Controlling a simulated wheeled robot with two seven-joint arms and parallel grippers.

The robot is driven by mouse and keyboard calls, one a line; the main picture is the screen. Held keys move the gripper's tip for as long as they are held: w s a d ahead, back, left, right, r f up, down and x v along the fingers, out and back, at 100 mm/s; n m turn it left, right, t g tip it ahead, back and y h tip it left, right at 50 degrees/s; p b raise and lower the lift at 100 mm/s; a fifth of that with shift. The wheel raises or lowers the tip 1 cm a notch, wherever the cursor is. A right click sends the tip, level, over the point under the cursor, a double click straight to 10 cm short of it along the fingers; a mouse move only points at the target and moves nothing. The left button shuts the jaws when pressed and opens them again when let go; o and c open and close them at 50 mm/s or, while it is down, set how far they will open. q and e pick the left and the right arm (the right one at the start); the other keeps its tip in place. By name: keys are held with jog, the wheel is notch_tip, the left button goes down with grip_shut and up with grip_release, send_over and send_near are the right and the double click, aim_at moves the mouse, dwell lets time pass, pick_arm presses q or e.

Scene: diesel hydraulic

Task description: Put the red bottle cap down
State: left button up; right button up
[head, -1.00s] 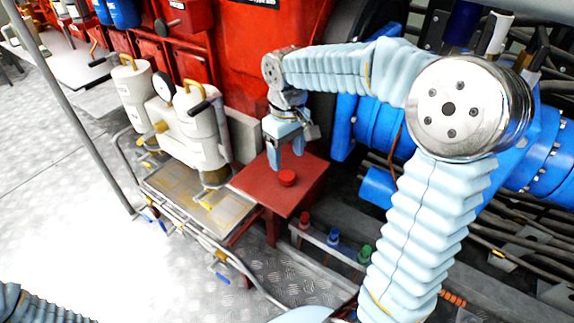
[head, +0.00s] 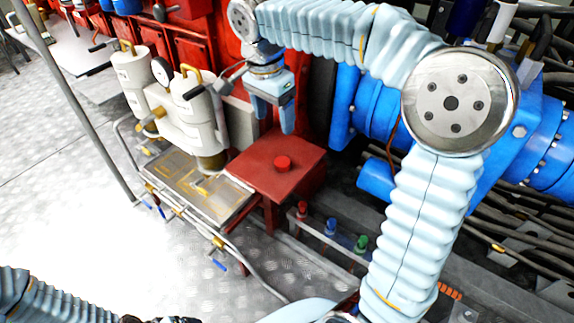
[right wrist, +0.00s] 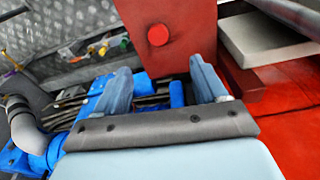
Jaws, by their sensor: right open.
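The red bottle cap (head: 283,163) lies on the flat red table (head: 262,178) in the head view. In the right wrist view the cap (right wrist: 158,35) shows as a round disc on the red surface (right wrist: 185,60), beyond the fingertips. My right gripper (head: 274,122) is open and empty, above and behind the cap, apart from it. Its two fingers also show in the right wrist view (right wrist: 160,80), with a gap between them. My left arm (head: 40,300) shows only at the lower left corner of the head view; its gripper is not clearly seen.
White filter canisters (head: 190,110) stand left of the red table, over a tan tray (head: 195,190). Blue pipes (head: 375,120) run at the right. Bottles with red, blue and green caps (head: 331,228) stand low in front of the table. A grey rail (head: 85,110) crosses at the left.

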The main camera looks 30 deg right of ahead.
jog(key=m, duration=0.1)
send_over(282, 161)
jog(key=a, duration=0.1)
notch_tip(282, 161, down, 8)
jog(key=shift+f+b, duration=0.15)
jog(key=shift+b, duration=0.3)
jog(key=f, duration=0.5)
jog(key=shift+s+d+f, duration=0.1)
jog(key=shift+d+f, duration=0.1)
jog(key=shift+d, duration=0.2)
jog(key=c, duration=1.2)
jog(key=shift+r, duration=0.15)
